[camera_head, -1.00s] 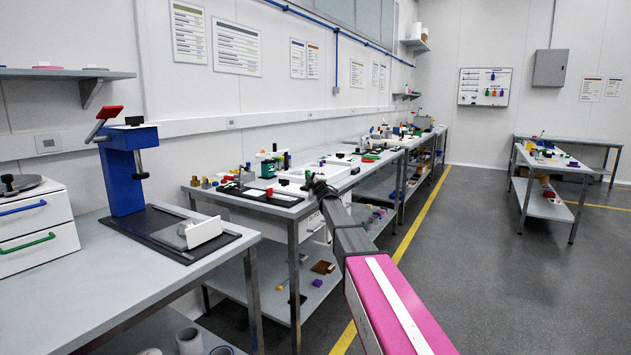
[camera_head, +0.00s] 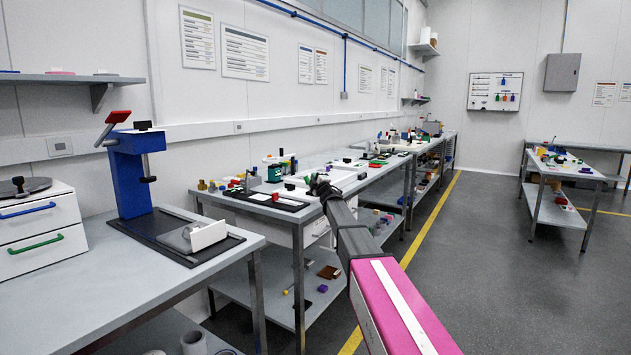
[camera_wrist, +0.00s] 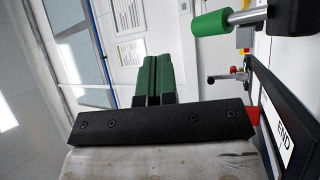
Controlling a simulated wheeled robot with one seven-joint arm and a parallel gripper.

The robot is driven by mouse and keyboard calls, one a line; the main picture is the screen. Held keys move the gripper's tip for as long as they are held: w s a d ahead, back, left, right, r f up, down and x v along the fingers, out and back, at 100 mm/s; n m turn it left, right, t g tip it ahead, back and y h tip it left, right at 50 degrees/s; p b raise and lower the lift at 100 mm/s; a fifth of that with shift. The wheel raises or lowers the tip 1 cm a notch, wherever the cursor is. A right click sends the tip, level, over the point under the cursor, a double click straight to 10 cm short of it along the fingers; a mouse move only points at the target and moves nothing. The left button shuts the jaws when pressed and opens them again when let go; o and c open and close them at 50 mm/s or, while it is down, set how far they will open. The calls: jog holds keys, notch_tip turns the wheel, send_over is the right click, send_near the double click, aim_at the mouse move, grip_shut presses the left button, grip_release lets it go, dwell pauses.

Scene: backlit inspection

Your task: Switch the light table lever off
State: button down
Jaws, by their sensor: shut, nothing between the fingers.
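My gripper (camera_head: 320,184) is at the end of my outstretched arm, in front of the second bench. In the wrist view its dark green fingers (camera_wrist: 159,62) lie together, shut and empty. A lever-like handle with a green grip (camera_wrist: 211,24) on a metal rod is at the top right of the wrist view, apart from the fingers. A smaller black-knobbed handle (camera_wrist: 212,79) shows below it. I cannot tell which belongs to the light table. A white panel (camera_head: 348,176) on the second bench, perhaps the light table, is partly hidden by my gripper.
A blue press (camera_head: 128,175) stands on the near bench (camera_head: 150,300) at left. The second bench carries a black tray (camera_head: 292,207) and several small parts. Open grey floor (camera_head: 470,280) lies to the right, beyond a yellow line (camera_head: 424,231).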

jog(key=s+d+r, duration=0.2)
jog(key=s+r, duration=0.2)
jog(key=s, duration=0.4)
jog(key=shift+s+d, duration=0.15)
jog(key=shift+d, duration=0.05)
jog(key=shift+f, duration=0.15)
jog(key=s+d+f+m+g+h, duration=0.35)
jog(key=s+f, duration=0.25)
jog(key=f, duration=0.3)
jog(key=s+d+f+m+g+h, duration=0.25)
jog(key=s+f+m, duration=0.25)
jog(key=f, duration=0.5)
jog(key=s+d+f+m+g+h, duration=0.35)
jog(key=s+f, duration=0.25)
jog(key=f, duration=0.3)
jog(key=s+a+f+m+g+y, duration=0.1)
jog(key=s+f+m+g, duration=0.2)
jog(key=s, duration=1.2)
jog(key=s+a+f+m+g+y, duration=0.1)
jog(key=s+f+m+g, duration=0.3)
jog(key=s+f+g, duration=0.4)
jog(key=s+f+y, duration=0.1)
jog(key=s+f, duration=0.4)
jog(key=s, duration=0.1)
jog(key=shift+s+f, duration=0.3)
jog(key=shift+s, duration=0.1)
